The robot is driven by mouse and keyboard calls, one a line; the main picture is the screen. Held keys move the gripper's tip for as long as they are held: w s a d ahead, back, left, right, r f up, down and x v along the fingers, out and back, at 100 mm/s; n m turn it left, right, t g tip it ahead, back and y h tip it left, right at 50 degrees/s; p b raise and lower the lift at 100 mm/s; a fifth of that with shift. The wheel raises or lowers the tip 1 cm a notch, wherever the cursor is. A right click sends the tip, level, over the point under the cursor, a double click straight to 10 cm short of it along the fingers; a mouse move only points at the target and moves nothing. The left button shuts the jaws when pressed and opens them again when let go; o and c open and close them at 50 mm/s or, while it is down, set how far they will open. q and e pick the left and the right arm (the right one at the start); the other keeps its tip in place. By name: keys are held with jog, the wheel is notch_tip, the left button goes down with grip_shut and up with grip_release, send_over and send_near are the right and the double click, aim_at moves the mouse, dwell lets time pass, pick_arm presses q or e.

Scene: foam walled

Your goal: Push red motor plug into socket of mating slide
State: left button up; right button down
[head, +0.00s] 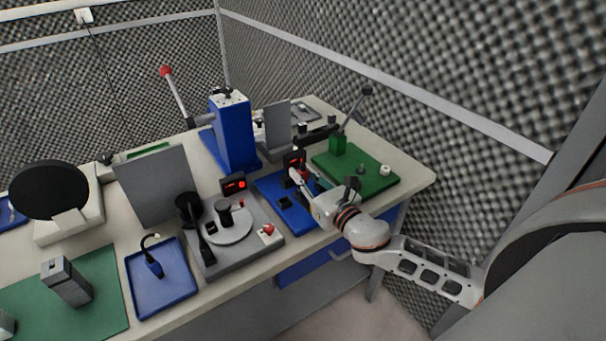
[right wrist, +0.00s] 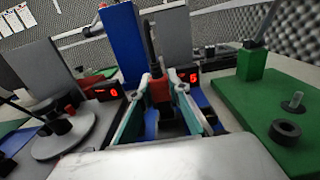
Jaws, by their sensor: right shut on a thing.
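My right gripper (head: 304,181) reaches over the blue base plate (head: 268,187), its arm coming in from the right. In the right wrist view its two fingers (right wrist: 162,92) are shut on the red plug (right wrist: 160,88), which sits between the fingertips with a dark part above it. In the head view the fingers mostly hide the plug. A small black block (head: 285,203) sits on the blue plate, to the left of the gripper. The slide's socket cannot be made out clearly. My left gripper is not in view.
A green plate (head: 378,178) with a lever and a black ring (right wrist: 285,131) lies to the right. A grey turntable station (head: 229,223) stands left. A tall blue press (head: 232,135) stands behind. Red-digit displays (head: 234,185) stand near the gripper.

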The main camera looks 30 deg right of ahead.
jog(key=shift+f+b, duration=0.95)
jog(key=shift+f, duration=0.45)
jog(key=c, duration=1.8)
grip_release()
jog(key=shift+s, duration=0.1)
jog(key=s, duration=0.8)
jog(key=s+d, duration=0.1)
jog(key=s, duration=0.2)
jog(key=shift+s, duration=0.4)
